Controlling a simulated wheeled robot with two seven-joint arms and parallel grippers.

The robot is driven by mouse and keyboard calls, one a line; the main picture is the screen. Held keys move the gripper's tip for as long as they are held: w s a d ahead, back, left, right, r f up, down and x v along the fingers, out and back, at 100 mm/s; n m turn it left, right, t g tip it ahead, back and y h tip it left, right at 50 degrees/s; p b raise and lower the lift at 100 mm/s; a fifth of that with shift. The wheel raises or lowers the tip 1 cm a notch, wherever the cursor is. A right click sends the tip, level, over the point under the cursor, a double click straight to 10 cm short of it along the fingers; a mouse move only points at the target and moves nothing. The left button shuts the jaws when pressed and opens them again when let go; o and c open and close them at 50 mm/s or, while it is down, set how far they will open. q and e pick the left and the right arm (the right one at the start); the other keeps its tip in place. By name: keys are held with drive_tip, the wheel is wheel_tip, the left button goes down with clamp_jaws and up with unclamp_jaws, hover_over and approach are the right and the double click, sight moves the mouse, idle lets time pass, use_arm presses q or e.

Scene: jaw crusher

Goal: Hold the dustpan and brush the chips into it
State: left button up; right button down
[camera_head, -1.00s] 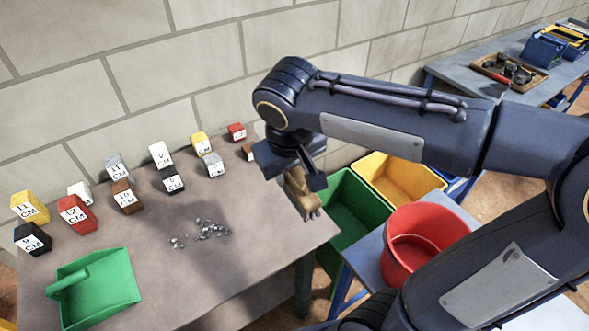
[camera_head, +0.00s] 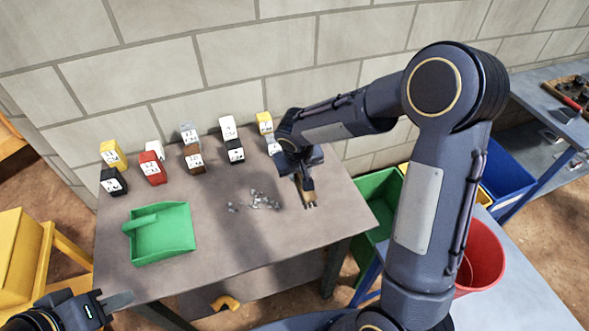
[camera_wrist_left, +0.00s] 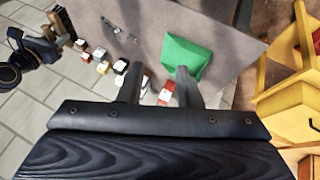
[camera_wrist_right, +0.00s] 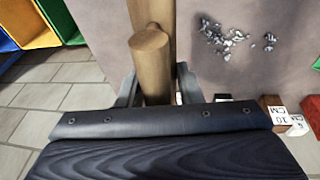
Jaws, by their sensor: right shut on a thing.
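The green dustpan (camera_head: 170,235) lies on the table's left part, its handle toward the left; it also shows in the left wrist view (camera_wrist_left: 183,58). Grey metal chips (camera_head: 260,200) lie loose right of it, apart from its mouth; the right wrist view shows them too (camera_wrist_right: 222,38). My right gripper (camera_head: 304,182) is shut on the wooden brush (camera_wrist_right: 150,55). The brush (camera_head: 309,199) is at the right of the chips, bristles down; whether they touch the table is unclear. My left gripper (camera_wrist_left: 160,82) is open and empty, at the lower left in front of the table.
Labelled blocks, such as a red one (camera_head: 152,168), stand in rows at the table's back by the wall. A green bin (camera_head: 378,197) and a red bucket (camera_head: 483,257) are to the right. A yellow crate (camera_head: 20,255) is at the left.

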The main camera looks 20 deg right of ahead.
use_arm(q)
drive_tip(key=shift+w, duration=0.1)
drive_tip(key=n+g+y, duration=0.4)
drive_tip(key=n+g, duration=0.2)
drive_tip(key=n, duration=1)
hover_over(150, 256)
wheel_tip(150, 256, down, 16)
wheel_tip(150, 256, down, 12)
drive_tip(key=shift+w+r, duration=0.1)
drive_tip(key=shift+r, duration=0.15)
clamp_jaws()
